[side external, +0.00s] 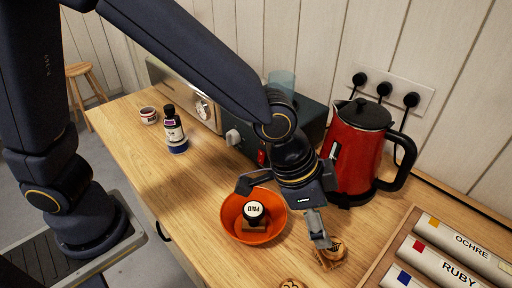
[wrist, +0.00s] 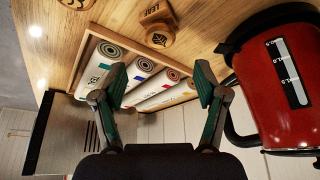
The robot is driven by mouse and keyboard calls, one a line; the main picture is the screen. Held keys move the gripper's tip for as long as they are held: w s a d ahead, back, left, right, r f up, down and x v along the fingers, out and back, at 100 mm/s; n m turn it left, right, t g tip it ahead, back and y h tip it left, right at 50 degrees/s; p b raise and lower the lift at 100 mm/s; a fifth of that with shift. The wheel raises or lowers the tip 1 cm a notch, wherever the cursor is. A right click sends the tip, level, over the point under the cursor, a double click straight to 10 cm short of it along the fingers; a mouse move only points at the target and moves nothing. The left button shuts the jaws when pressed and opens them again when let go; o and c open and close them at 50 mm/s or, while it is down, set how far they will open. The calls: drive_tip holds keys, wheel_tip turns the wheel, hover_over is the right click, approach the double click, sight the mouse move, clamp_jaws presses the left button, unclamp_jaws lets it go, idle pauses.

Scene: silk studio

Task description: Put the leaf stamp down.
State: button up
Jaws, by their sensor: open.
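The leaf stamp (wrist: 156,12) is pale wood with dark LEAF lettering and stands on the bench at the top of the wrist view. A round wooden part with a dark emblem (wrist: 159,37) faces the camera just below the lettering. In the side view the wooden stamp (side external: 331,256) sits on the bench by the lower finger. My gripper (side external: 283,213) is open, its fingers spread wide. In the wrist view the space between the fingertips (wrist: 160,82) holds nothing; the stamp lies beyond them.
A red kettle (side external: 357,155) stands close at the right. A wooden tray (side external: 402,227) holds labelled rolls. Another wooden piece (side external: 291,284) lies at the front.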

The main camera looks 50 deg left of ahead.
drive_tip(key=a+r+n+t, duration=0.1)
drive_tip(key=a+r+n, duration=0.1)
drive_tip(key=a+r, duration=0.35)
drive_tip(key=a+r+n, duration=0.2)
drive_tip(key=a+r, duration=0.1)
drive_tip(key=a, duration=0.5)
drive_tip(key=s+a+r+n+y, duration=0.1)
drive_tip(key=s+a+n, duration=0.2)
drive_tip(key=s+a, duration=0.2)
drive_tip(key=s+a+r+n+t+y, duration=0.1)
drive_tip(key=s+a, duration=0.4)
drive_tip(key=a, duration=0.6)
drive_tip(key=shift+a+r+n+t+y, duration=0.25)
drive_tip(key=shift+r+n+y, duration=0.25)
drive_tip(key=shift+n+y, duration=0.4)
drive_tip(key=shift+o, duration=0.5)
